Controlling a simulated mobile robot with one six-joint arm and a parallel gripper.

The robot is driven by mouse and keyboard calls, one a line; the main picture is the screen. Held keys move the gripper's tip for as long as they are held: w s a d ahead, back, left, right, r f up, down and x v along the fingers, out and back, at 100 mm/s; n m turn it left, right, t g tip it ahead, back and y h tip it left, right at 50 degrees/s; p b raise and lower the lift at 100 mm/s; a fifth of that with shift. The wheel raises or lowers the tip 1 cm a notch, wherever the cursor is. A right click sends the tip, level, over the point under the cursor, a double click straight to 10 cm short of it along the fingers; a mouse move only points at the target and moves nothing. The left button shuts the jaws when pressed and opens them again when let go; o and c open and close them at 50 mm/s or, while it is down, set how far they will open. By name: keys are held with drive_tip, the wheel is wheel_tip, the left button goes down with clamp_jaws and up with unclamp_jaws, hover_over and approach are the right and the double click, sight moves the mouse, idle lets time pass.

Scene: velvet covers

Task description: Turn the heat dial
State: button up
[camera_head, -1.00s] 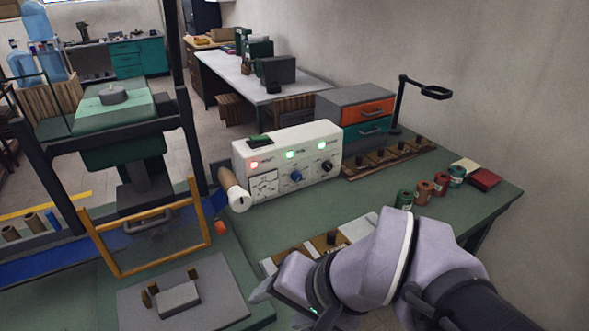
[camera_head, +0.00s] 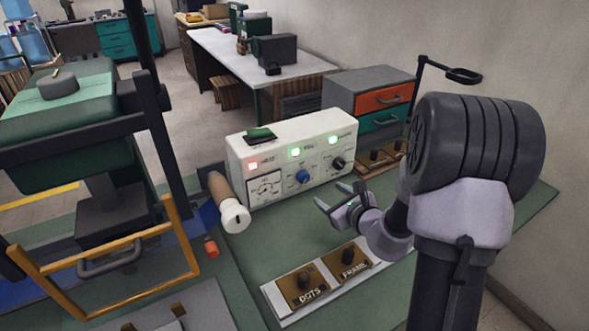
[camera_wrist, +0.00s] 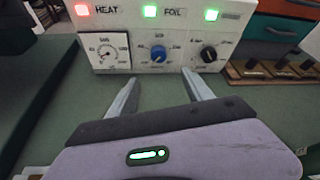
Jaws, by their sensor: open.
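A white control box (camera_head: 292,158) stands at the back of the green bench. Its front has a round gauge (camera_head: 266,187), a blue dial (camera_head: 302,176) and a black dial (camera_head: 338,163). In the wrist view the lamp labels read HEAT over the gauge and FOIL over the blue dial (camera_wrist: 158,54); the black dial (camera_wrist: 208,54) is to its right. The small print around the dials is too small to read. My gripper (camera_head: 333,194) is open and empty in front of the box, apart from it. In the wrist view its fingers point toward the blue dial.
A white roll (camera_head: 233,214) sticks out left of the box. Wooden blocks marked DOTS (camera_head: 302,288) and FRAME (camera_head: 347,262) lie on the bench in front. A drawer unit (camera_head: 375,100) stands behind at right. A yellow-framed press guard (camera_head: 100,262) is at left.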

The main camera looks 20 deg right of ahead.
sight(305, 179)
drive_tip(key=b+x, duration=0.4)
drive_tip(key=x, duration=1)
drive_tip(key=shift+w+a+f, duration=0.15)
drive_tip(key=shift+f, duration=0.1)
drive_tip(key=shift+w+f, duration=0.1)
drive_tip(key=shift+w, duration=0.65)
clamp_jaws()
